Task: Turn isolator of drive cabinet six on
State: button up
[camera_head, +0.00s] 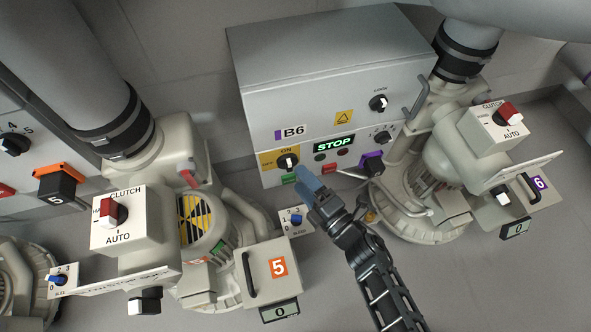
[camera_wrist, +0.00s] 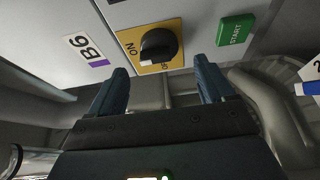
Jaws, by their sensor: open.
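The drive cabinet marked B6 (camera_head: 335,95) is a grey box at the back. Its isolator (camera_head: 287,161) is a black knob on a yellow plate with ON and OFF markings, at the panel's lower left. The wrist view shows the isolator knob (camera_wrist: 158,45) up close, with a white mark on its lower edge near the OFF lettering. My gripper (camera_head: 306,182) is open, with its blue fingertips just below and right of the isolator in the head view. In the wrist view my gripper (camera_wrist: 165,82) has its fingers apart and empty; the knob lies beyond them, apparently untouched.
A green START button (camera_wrist: 236,30) is right of the isolator in the wrist view. A lit STOP display (camera_head: 334,144) and other knobs share the panel. Blower 5 (camera_head: 272,268) stands left of my arm, and blower 6 (camera_head: 440,160) stands right.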

jog(key=shift+p+v, duration=0.3)
jog(key=shift+v, duration=1.4)
